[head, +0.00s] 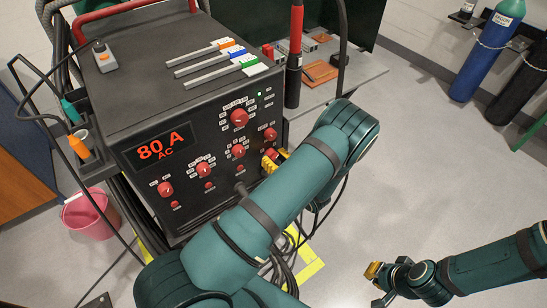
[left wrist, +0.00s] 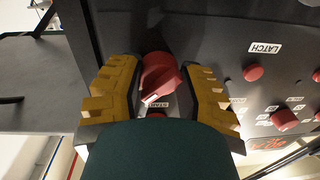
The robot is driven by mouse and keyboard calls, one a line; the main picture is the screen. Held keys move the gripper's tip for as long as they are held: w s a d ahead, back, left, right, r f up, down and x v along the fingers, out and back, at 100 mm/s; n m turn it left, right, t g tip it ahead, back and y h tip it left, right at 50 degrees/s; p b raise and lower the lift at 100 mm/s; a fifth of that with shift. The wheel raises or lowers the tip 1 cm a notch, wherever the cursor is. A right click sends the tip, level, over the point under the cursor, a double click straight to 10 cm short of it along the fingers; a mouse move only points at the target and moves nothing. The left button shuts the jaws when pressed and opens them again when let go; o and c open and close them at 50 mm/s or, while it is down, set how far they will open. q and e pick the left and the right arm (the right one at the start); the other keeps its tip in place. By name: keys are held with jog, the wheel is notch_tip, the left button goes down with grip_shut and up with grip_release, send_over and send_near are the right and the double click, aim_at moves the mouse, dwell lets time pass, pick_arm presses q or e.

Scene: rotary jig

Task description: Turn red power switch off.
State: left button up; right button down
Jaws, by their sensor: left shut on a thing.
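The welding machine's black front panel (head: 215,160) carries several red knobs. In the left wrist view, a red knob (left wrist: 160,76) sits between the yellow fingers of my left gripper (left wrist: 158,92), which is shut on it. In the head view my left gripper (head: 271,160) is at the panel's right edge, and my arm and fingers hide the knob there. The display (head: 158,147) reads 80 A AC, and a small green light (head: 259,94) is lit. My right gripper (head: 376,284) is low, away from the panel; its opening is unclear.
Other red knobs, such as one (head: 270,134) just above my left gripper, are close by. A grey remote (head: 104,59) and colour-tagged rods (head: 219,57) lie on the machine. Cables and a pink bucket (head: 90,215) are on the floor. The floor at right is mostly clear.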

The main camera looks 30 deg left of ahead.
pick_arm(q)
jog(key=shift+n, duration=0.3)
jog(key=n, duration=0.3)
jog(key=shift+n, duration=0.3)
jog(key=n, duration=0.4)
jog(key=shift+w+r, duration=0.1)
jog(key=shift+w, duration=0.05)
jog(key=n, duration=0.4)
jog(key=shift+n+h, duration=0.3)
jog(key=shift+h, duration=0.1)
jog(key=shift+r+n+t, duration=0.15)
jog(key=shift+n+t, duration=0.35)
jog(key=shift+n, duration=1.7)
jog(key=o, duration=1.2)
jog(key=shift+d, duration=0.1)
